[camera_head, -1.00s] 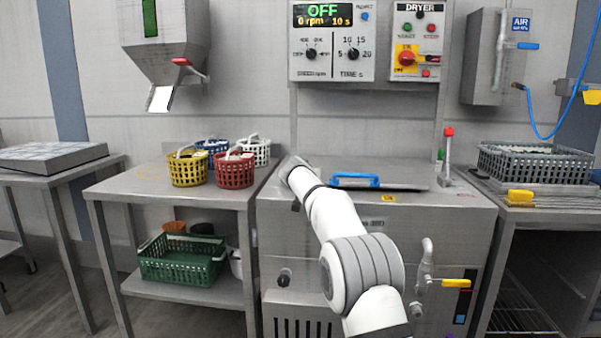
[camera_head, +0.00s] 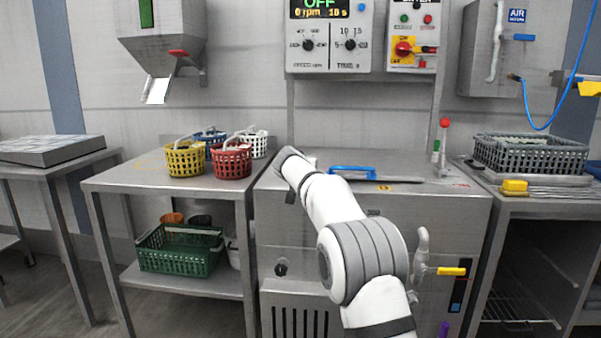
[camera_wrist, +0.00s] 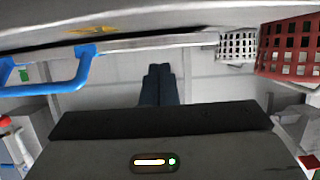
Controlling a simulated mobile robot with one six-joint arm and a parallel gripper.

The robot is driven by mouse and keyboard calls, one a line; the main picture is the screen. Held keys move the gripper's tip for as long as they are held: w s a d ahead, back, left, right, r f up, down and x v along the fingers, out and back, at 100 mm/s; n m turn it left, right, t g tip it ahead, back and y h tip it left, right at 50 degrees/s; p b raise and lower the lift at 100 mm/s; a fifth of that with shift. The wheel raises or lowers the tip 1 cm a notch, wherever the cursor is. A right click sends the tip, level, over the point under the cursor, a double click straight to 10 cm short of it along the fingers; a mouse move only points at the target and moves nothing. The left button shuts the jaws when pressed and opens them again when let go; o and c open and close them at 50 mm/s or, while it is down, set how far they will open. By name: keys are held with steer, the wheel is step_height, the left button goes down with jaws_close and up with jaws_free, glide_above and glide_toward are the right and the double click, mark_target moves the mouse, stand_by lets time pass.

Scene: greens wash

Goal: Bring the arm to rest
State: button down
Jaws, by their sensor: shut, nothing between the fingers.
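My gripper (camera_wrist: 159,76) shows in the wrist view as two dark fingers side by side, shut with nothing between them. In the head view my white arm reaches from the bottom right up over the front of the steel machine (camera_head: 465,210), with its far end at the left part of the machine's top. The fingers are hidden in that view. A blue handle (camera_head: 352,172) lies on the machine top, just right of the arm; it also shows at the left of the wrist view (camera_wrist: 70,84).
Red (camera_head: 231,161), yellow (camera_head: 186,160), blue and white baskets stand on the left table (camera_head: 130,180). A green crate (camera_head: 180,252) sits on its lower shelf. A grey crate (camera_head: 530,155) stands on the right counter. The control panel (camera_head: 330,62) reads OFF.

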steer(key=s+d+r+g+p, duration=0.2)
steer(key=s+d+r+p, duration=0.2)
steer(key=s+p, duration=0.3)
steer(key=s+d+r+g+p, duration=0.1)
steer(key=s+d+r+p, duration=0.3)
steer(key=s, duration=0.6)
steer(key=s+d+r+g+p, duration=0.2)
steer(key=s+d+r+p, duration=0.3)
steer(key=s, duration=0.3)
steer(key=s+r+n+g+y+p, duration=0.1)
steer(key=s+g+p, duration=0.5)
steer(key=s+p, duration=1.2)
steer(key=s+r, duration=0.1)
steer(key=s, duration=1.3)
steer(key=shift+s+d+y+p, duration=0.35)
steer(key=shift+d+y, duration=0.05)
